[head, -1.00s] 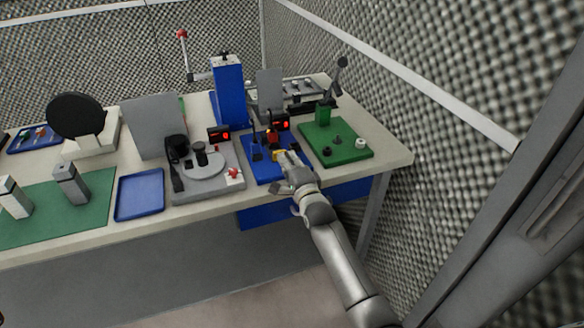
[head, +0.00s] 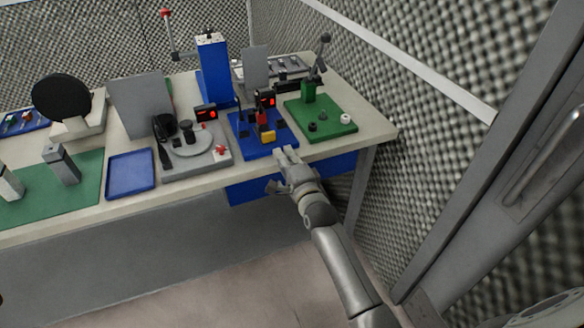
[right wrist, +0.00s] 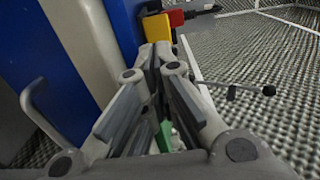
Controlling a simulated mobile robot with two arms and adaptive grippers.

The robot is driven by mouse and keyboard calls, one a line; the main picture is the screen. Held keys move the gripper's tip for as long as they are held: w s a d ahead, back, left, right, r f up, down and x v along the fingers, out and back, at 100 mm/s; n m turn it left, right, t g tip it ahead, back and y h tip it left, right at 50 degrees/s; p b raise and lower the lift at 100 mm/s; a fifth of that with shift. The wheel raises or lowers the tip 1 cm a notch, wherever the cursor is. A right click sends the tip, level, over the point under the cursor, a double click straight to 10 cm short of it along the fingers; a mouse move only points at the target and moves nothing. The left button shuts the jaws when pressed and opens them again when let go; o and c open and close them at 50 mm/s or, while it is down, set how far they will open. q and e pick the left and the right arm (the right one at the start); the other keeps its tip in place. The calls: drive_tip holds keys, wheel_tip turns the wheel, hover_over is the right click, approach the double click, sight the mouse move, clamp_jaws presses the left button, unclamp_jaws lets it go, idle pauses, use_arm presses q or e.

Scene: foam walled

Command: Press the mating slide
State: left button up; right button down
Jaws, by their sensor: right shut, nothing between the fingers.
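A blue fixture plate (head: 249,150) lies near the table's front edge. A yellow block (head: 268,136) sits on it, with a red part (head: 261,118) just behind; I cannot tell for sure which is the mating slide. In the right wrist view the yellow block (right wrist: 158,28) and red part (right wrist: 176,17) show just beyond my fingertips. My right gripper (head: 284,154) is shut and empty, in front and to the right of the yellow block, apparently apart from it. In the right wrist view its fingers (right wrist: 154,62) meet. My left gripper is out of view.
To the right is a green plate (head: 333,129) with a lever post and knobs. To the left are a grey turntable fixture (head: 203,159) and a blue tray (head: 131,186). A tall blue column (head: 214,75) stands behind. A foam wall closes the right side.

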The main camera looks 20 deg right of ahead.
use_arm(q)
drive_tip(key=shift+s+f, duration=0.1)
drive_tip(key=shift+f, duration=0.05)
use_arm(e)
drive_tip(key=shift+s+d+r, duration=0.1)
drive_tip(key=shift+s+r, duration=0.05)
drive_tip(key=shift+s, duration=2.55)
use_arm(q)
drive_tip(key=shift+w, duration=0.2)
